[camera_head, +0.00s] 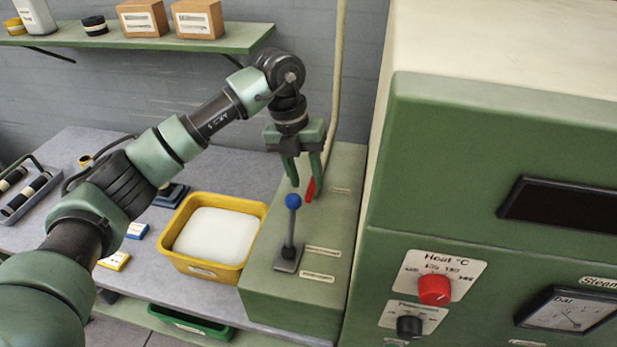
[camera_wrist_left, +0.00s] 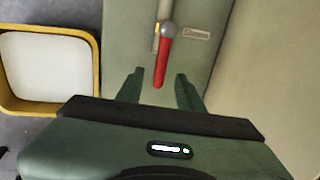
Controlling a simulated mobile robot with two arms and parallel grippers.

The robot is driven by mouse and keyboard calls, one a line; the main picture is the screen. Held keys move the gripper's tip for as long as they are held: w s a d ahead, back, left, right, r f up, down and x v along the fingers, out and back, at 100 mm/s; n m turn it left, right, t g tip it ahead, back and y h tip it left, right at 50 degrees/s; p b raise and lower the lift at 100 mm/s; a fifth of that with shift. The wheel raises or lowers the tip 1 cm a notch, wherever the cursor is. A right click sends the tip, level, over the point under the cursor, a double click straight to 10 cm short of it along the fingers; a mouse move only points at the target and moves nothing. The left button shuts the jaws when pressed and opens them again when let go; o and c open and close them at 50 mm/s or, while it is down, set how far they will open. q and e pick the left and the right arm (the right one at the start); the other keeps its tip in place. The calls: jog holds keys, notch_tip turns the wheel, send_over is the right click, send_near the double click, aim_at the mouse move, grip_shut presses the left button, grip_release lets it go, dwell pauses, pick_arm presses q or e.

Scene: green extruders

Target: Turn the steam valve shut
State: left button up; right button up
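A red lever handle (camera_head: 310,189), which looks like the valve's handle, stands on top of the green box (camera_head: 262,288) at its far part. In the left wrist view the red handle (camera_wrist_left: 161,65) runs from a grey round joint (camera_wrist_left: 168,29) down to between my fingertips. My left gripper (camera_head: 306,180) points down just above the handle, and its fingers partly hide it. In the left wrist view my left gripper (camera_wrist_left: 160,74) is open, with a gap on both sides of the handle. My right gripper is not in view.
A blue-knobbed lever (camera_head: 293,201) rises from the near part of the green box. A yellow tub (camera_head: 258,210) with white contents stands to its left. The green machine (camera_head: 450,170) with a red heat knob (camera_head: 434,290) and steam gauge (camera_head: 568,311) closes off the right side.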

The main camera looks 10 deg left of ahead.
aim_at(312, 188)
pick_arm(q)
jog(key=shift+w+d+f, duration=0.1)
jog(key=shift+w+f, duration=0.05)
jog(key=shift+f, duration=0.4)
jog(key=shift+w+d+f, duration=0.1)
jog(key=shift+w+f, duration=0.05)
jog(key=shift+f, duration=0.35)
jog(key=shift+s+f, duration=0.1)
jog(key=shift+f, duration=0.15)
grip_shut()
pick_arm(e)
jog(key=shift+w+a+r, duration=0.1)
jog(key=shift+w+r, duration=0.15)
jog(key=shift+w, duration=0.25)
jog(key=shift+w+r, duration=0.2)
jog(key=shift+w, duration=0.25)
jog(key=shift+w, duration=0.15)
